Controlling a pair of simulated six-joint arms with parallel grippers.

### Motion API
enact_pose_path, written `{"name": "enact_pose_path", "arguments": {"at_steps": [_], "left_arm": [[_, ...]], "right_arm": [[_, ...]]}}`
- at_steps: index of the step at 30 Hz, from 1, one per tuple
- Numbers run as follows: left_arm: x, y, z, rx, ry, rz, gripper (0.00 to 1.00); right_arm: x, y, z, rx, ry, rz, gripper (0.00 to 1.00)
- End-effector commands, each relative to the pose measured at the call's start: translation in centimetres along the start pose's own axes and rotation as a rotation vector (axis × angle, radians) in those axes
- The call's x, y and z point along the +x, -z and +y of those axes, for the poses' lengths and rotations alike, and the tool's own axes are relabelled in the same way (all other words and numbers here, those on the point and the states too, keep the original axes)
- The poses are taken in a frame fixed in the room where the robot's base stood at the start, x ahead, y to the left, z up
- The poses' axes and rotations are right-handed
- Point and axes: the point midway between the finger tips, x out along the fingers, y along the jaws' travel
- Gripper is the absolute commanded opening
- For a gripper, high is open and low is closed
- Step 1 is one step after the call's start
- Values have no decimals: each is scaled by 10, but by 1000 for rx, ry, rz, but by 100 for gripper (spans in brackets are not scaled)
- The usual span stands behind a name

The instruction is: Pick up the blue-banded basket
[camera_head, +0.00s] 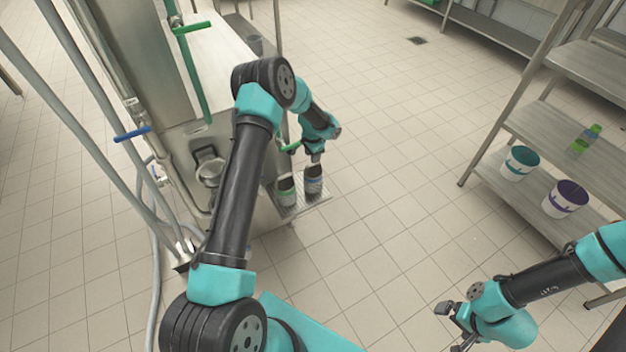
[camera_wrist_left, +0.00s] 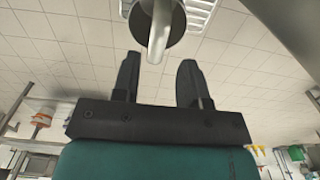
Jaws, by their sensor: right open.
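A white tub with a blue-teal band (camera_head: 520,163), the closest match to the blue-banded basket, stands on the lower shelf of the rack at right. A similar tub with a purple band (camera_head: 566,198) stands beside it. My right gripper (camera_head: 453,324) is open and empty, low in the head view, left of the rack and apart from both tubs. My left gripper (camera_head: 317,157) is by the filling machine, above a dark container. In the left wrist view, its fingers (camera_wrist_left: 158,82) are spread with nothing held; a metal spout (camera_wrist_left: 158,40) lies beyond them.
Dark containers (camera_head: 286,191) stand on the drip tray (camera_head: 322,198) of the filling machine (camera_head: 165,130). The tiled floor between machine and rack is clear.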

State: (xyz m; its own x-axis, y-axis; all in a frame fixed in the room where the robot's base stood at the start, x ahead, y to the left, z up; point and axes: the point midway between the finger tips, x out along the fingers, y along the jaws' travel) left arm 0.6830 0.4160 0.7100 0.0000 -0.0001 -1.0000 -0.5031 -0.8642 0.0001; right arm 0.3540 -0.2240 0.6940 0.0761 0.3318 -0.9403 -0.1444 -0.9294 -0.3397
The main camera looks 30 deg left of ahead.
Motion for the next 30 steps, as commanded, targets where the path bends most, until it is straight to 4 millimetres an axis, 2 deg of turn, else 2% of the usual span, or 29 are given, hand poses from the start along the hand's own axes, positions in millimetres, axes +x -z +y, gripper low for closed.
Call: {"name": "enact_pose_path", "arguments": {"at_steps": [5, 15, 30], "left_arm": [[8, 0, 1, 0, -1, -1, 40], [49, 0, 3, 0, 0, 0, 40], [52, 0, 3, 0, 0, 0, 40]], "right_arm": [[0, 0, 0, 0, 0, 0, 100], [0, 0, 0, 0, 0, 0, 100], [0, 0, 0, 0, 0, 0, 100]]}}
